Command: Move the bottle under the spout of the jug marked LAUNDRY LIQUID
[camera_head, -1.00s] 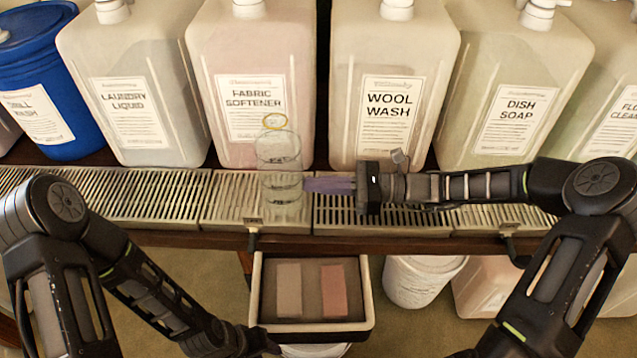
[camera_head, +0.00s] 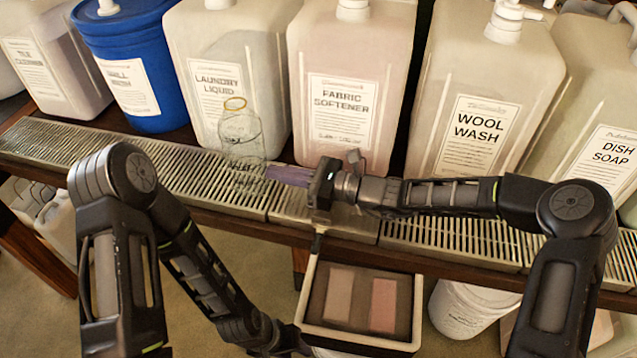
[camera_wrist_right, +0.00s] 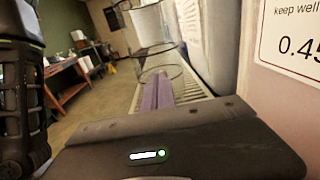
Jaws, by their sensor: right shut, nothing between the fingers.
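The clear bottle (camera_head: 240,138) with a yellow ring at its mouth stands upright on the slatted drip tray (camera_head: 120,152). It is in front of the jug marked LAUNDRY LIQUID (camera_head: 190,60), near its right side. My right gripper (camera_head: 285,175) is shut and empty, with its purple fingers pointing left at the bottle's lower part. In the right wrist view the fingers (camera_wrist_right: 158,92) reach to the bottle's faint rings (camera_wrist_right: 160,65); I cannot tell whether they touch it. My left gripper (camera_head: 290,340) hangs low in front of the shelf, its jaws unclear.
The FABRIC SOFTENER jug (camera_head: 335,60) and WOOL WASH jug (camera_head: 485,80) stand right of the LAUNDRY LIQUID jug. A blue bucket (camera_head: 130,60) stands to its left. A bin with two blocks (camera_head: 365,340) is below the shelf. The tray left of the bottle is clear.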

